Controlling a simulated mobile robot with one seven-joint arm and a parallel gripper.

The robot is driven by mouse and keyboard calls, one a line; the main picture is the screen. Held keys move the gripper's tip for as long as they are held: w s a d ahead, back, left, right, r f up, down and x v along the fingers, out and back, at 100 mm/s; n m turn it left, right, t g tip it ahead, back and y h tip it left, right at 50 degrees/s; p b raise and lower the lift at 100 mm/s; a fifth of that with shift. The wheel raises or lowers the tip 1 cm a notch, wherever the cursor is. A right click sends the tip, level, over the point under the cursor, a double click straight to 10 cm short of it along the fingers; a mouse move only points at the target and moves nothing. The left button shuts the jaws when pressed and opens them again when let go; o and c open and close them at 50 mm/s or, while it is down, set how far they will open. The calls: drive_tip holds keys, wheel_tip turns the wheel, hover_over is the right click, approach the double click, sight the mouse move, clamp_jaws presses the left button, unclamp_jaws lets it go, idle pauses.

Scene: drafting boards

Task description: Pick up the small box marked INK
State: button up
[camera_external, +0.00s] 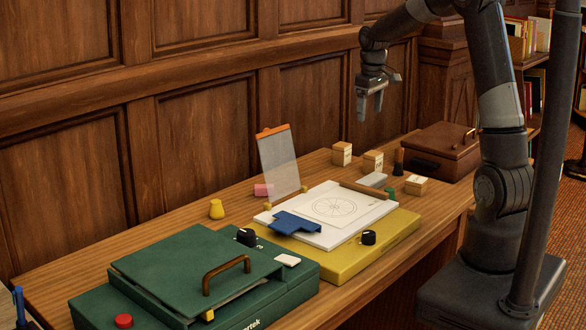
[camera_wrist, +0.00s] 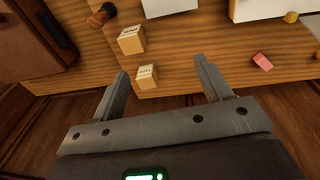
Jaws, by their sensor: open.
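Several small cream boxes with dark marks stand on the wooden desk; the marks are too small to read for certain. One box (camera_external: 342,153) is nearest the panelled wall, a second box (camera_external: 373,162) stands to its right, and a third box (camera_external: 416,185) is nearer the front. In the wrist view, one box (camera_wrist: 146,77) shows between the fingers, closer to the left one, and another box (camera_wrist: 131,40) lies beyond it. My gripper (camera_external: 370,112) is open and empty, well above the boxes. Its two fingers (camera_wrist: 162,68) show in the wrist view.
A brown case (camera_external: 436,150) stands right of the boxes, with a dark-knobbed stamp (camera_external: 398,160) beside them. A pink eraser (camera_external: 263,190) and green machine (camera_external: 190,275) are further left.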

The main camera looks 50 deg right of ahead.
drive_tip(key=g, duration=0.1)
hover_over(373, 153)
drive_tip(key=shift+y, duration=0.4)
wheel_tip(373, 153, down, 9)
drive_tip(key=shift+d+r, duration=0.1)
drive_tip(key=shift+r, duration=0.1)
wheel_tip(373, 153, down, 6)
drive_tip(key=shift+d+r, duration=0.15)
drive_tip(key=shift+r, duration=0.1)
wheel_tip(373, 153, down, 6)
drive_tip(key=shift+r, duration=0.15)
drive_tip(key=c, duration=1.1)
drive_tip(key=shift+r, duration=0.1)
